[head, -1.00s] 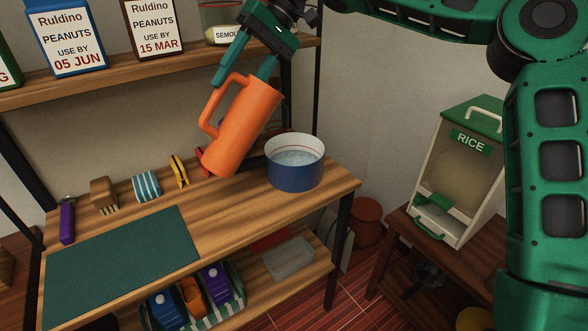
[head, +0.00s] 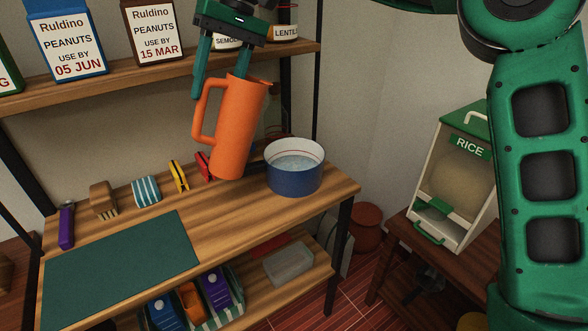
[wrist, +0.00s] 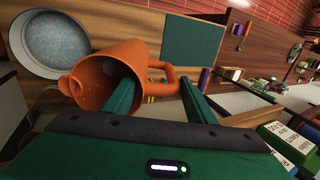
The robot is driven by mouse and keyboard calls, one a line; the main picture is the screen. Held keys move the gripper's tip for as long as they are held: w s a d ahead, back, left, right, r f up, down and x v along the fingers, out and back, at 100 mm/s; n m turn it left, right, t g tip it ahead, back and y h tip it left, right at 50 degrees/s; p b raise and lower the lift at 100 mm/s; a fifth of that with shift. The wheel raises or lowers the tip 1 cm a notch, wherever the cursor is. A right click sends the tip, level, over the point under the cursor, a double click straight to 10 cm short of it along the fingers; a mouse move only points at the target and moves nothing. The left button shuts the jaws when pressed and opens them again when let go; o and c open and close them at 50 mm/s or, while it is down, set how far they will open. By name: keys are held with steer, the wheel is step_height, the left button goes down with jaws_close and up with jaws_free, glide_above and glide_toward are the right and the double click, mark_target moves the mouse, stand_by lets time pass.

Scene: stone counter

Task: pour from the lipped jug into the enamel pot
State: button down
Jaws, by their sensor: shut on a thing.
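The orange lipped jug (head: 237,128) is held just above the wooden counter, now close to upright with a slight tilt. My gripper (head: 222,82) is above it, shut on the jug near its rim; the wrist view (wrist: 160,98) shows one finger at the jug's mouth and the other beyond the handle side. The jug (wrist: 105,75) shows its open mouth there, with small drops inside. The blue enamel pot (head: 294,178) stands on the counter right of the jug, with a pale liquid inside. The pot (wrist: 30,50) also shows at upper left in the wrist view.
A green mat (head: 120,257) lies at the counter's front left. A brush (head: 103,198), a striped cloth roll (head: 146,190) and clips (head: 179,176) line the back. A shelf (head: 100,82) with cartons runs above. A rice dispenser (head: 458,180) stands at right.

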mark_target(201, 99)
steer(key=shift+s+a+r, duration=0.1)
steer(key=shift+s+a, duration=0.1)
steer(key=shift+a, duration=0.1)
steer(key=shift+s+a+f+t+h+b, duration=0.45)
steer(key=shift+a+t+h+b, duration=0.2)
steer(key=shift+h+b, duration=0.35)
steer(key=shift+s+a+f+t+h+b, duration=0.2)
steer(key=shift+a+f+t+h+b, duration=0.1)
steer(key=shift+b, duration=0.2)
steer(key=shift+s+a+f+t+h+b, duration=0.15)
steer(key=shift+a+f+t+h+b, duration=0.2)
steer(key=shift+b, duration=0.3)
steer(key=shift+r, duration=2.55)
